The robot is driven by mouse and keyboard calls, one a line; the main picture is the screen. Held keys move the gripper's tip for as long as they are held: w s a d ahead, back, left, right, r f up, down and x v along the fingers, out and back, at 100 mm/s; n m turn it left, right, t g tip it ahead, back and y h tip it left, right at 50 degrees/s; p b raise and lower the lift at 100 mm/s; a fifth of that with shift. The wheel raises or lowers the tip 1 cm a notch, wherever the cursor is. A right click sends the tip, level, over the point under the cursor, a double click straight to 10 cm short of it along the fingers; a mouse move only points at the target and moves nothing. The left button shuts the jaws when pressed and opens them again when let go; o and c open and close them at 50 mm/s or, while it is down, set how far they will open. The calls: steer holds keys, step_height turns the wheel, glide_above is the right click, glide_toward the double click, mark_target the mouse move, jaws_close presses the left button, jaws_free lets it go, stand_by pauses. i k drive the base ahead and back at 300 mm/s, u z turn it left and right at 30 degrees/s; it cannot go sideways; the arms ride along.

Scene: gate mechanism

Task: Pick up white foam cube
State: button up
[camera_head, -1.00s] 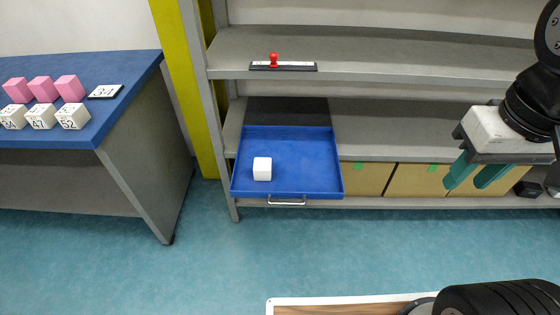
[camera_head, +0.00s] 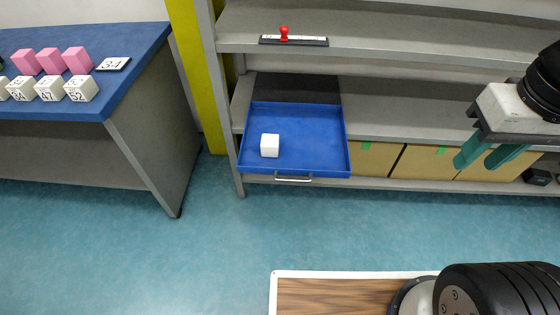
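The white foam cube (camera_head: 269,146) sits in the left half of a blue drawer tray (camera_head: 318,150). The tray is pulled out of the grey shelf and has a metal handle on its front. My gripper (camera_head: 478,162) is at the right, well apart from the cube and higher in the picture than the floor. Its two green fingers point down-left with a gap between them, and nothing shows between them.
A red-knobbed slider (camera_head: 284,34) is on the upper shelf edge (camera_head: 400,50). Cardboard boxes (camera_head: 420,162) stand right of the tray. A blue-topped table (camera_head: 90,100) at the left holds pink and numbered white cubes. The teal floor (camera_head: 230,240) in front is clear.

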mark_target(270, 145)
steer(key=z, duration=0.05)
steer(key=k, duration=1.1)
steer(key=u, duration=1.4)
steer(key=i, duration=1.6)
steer(key=z, duration=0.35)
